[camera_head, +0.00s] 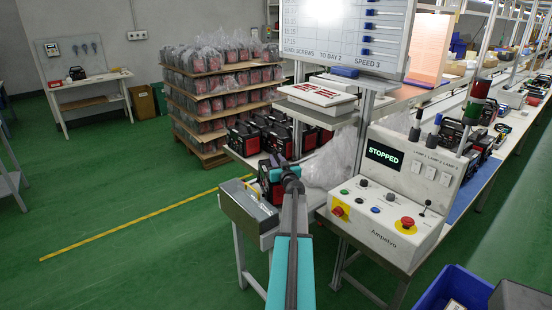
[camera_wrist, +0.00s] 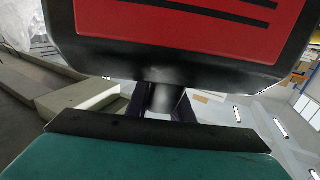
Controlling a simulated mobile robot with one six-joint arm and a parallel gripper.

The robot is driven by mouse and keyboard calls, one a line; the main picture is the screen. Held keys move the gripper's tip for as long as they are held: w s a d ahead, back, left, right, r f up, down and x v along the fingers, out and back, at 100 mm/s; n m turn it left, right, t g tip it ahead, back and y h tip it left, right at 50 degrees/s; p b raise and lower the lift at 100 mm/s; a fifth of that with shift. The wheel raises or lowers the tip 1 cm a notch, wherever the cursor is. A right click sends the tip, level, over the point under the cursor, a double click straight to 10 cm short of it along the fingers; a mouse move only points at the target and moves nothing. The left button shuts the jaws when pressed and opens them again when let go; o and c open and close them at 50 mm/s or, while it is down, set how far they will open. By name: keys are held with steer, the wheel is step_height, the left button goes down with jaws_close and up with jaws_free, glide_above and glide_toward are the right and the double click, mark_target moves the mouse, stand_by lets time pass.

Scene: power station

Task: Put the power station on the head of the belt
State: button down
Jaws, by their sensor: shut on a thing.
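A black power station with a red face (camera_wrist: 190,35) fills the top of the wrist view, close in front of my gripper (camera_wrist: 162,105). My gripper is shut on it. In the head view the held power station (camera_head: 266,180) is partly hidden behind the end of my arm, close to a grey box on a stand; I cannot tell whether it touches anything. The belt (camera_head: 466,193) runs along the right from behind the control box toward the back, its blue surface partly hidden. Several power stations stand along it. The control box (camera_head: 385,200) screen reads STOPPED.
The grey box (camera_head: 248,203) stands just left of my arm. Several other power stations (camera_head: 245,138) crowd the table behind, beside clear plastic wrap (camera_head: 328,165). A whiteboard (camera_head: 345,32) rises above. A blue bin (camera_head: 450,290) is at lower right. Green floor at left is free.

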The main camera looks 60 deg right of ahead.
steer(key=shift+f, duration=0.7)
steer(key=c, duration=2)
jaws_free()
steer(key=shift+f, duration=0.35)
steer(key=o, duration=0.4)
steer(key=shift+a+r, duration=0.15)
steer(key=shift+r, duration=0.05)
steer(key=shift+o, duration=0.2)
steer(key=shift+f, duration=0.1)
steer(key=shift+s, duration=0.1)
